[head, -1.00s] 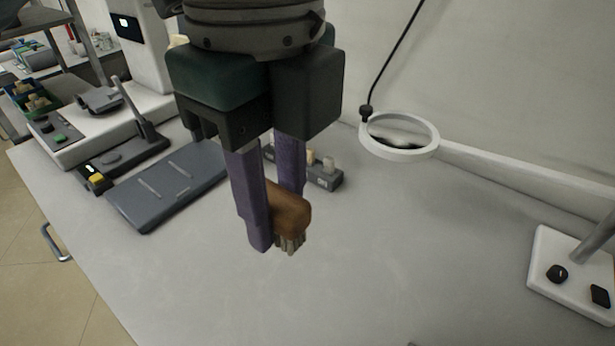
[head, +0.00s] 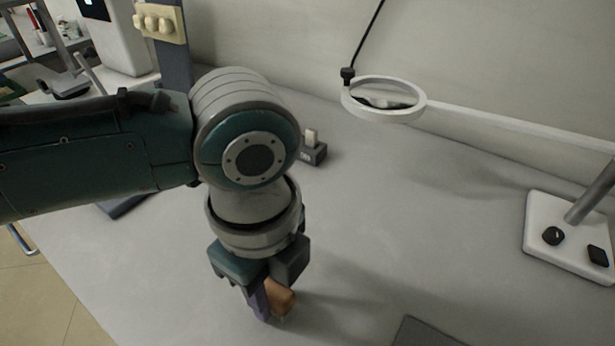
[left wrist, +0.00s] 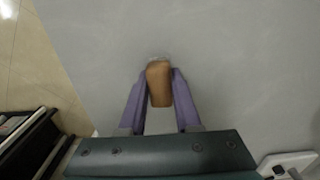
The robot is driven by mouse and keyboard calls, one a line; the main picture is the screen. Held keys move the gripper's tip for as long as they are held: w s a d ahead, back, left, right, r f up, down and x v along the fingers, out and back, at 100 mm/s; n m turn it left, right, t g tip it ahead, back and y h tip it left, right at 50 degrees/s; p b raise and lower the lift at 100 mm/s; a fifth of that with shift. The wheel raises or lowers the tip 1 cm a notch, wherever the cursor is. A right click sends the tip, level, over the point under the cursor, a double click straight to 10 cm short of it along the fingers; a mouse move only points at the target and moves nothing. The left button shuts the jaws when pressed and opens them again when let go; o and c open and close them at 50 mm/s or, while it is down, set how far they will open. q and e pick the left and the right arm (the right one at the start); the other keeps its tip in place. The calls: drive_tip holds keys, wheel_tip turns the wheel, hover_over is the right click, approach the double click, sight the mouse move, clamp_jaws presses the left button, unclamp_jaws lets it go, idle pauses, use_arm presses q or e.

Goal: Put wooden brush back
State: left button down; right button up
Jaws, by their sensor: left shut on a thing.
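The wooden brush (head: 281,297) has a brown wooden body and is held between the purple fingers of my left gripper (head: 268,302). In the left wrist view the brush (left wrist: 159,84) sits between the two fingertips of the gripper (left wrist: 158,90), with a small pale edge of bristles at its far end. My left gripper points down over the front part of the grey table. Whether the bristles touch the tabletop cannot be told. My right gripper is not in view.
A ring magnifier lamp (head: 420,107) hangs over the table's back, with its white base (head: 570,236) at right. A small grey block holder (head: 314,154) stands behind my arm. A dark flat edge (head: 425,334) shows at the bottom. The middle right of the grey table (head: 420,230) is clear.

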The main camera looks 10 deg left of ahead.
use_arm(q)
drive_tip(key=shift+f, duration=0.2)
drive_tip(key=shift+f, duration=0.15)
drive_tip(key=c, duration=0.6)
unclamp_jaws()
